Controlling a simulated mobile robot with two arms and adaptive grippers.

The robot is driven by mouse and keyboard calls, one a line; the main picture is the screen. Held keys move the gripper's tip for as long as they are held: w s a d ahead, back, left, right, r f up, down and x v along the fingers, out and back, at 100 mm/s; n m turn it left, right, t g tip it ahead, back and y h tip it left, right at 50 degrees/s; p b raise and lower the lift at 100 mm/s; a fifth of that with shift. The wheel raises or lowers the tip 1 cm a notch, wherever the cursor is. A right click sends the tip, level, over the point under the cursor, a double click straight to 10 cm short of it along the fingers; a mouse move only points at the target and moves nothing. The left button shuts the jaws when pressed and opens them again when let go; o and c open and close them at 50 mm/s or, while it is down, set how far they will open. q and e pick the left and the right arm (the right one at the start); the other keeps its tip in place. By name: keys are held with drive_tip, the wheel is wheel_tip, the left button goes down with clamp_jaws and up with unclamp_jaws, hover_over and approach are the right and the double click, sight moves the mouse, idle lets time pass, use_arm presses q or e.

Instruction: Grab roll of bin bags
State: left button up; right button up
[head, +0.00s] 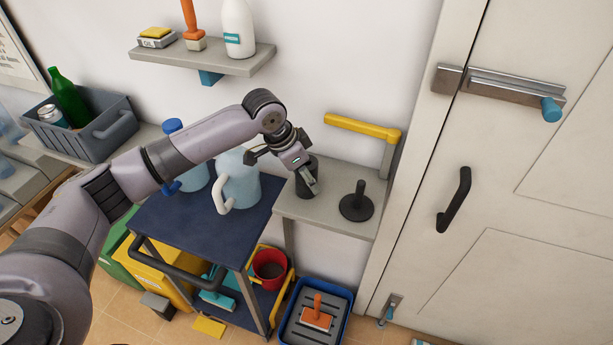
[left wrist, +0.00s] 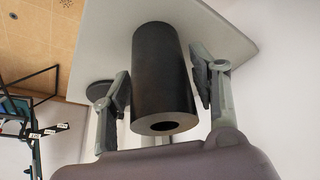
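The roll of bin bags (head: 304,170), a dark cylinder with a hollow core, stands on the grey shelf (head: 335,215) by the door. My left gripper (head: 308,186) is at the roll and partly hides it in the head view. In the left wrist view the roll (left wrist: 160,80) lies between the two fingers of my left gripper (left wrist: 162,90). The fingers are spread on either side of it, with a narrow gap showing at each side. My right gripper is in neither view.
A black stand with an upright post (head: 356,203) is just right of the roll. A yellow-topped rail (head: 362,128) rises behind. The door (head: 500,200) is on the right.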

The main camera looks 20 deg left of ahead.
use_arm(q)
drive_tip(key=c, duration=1)
drive_tip(key=shift+r, duration=0.15)
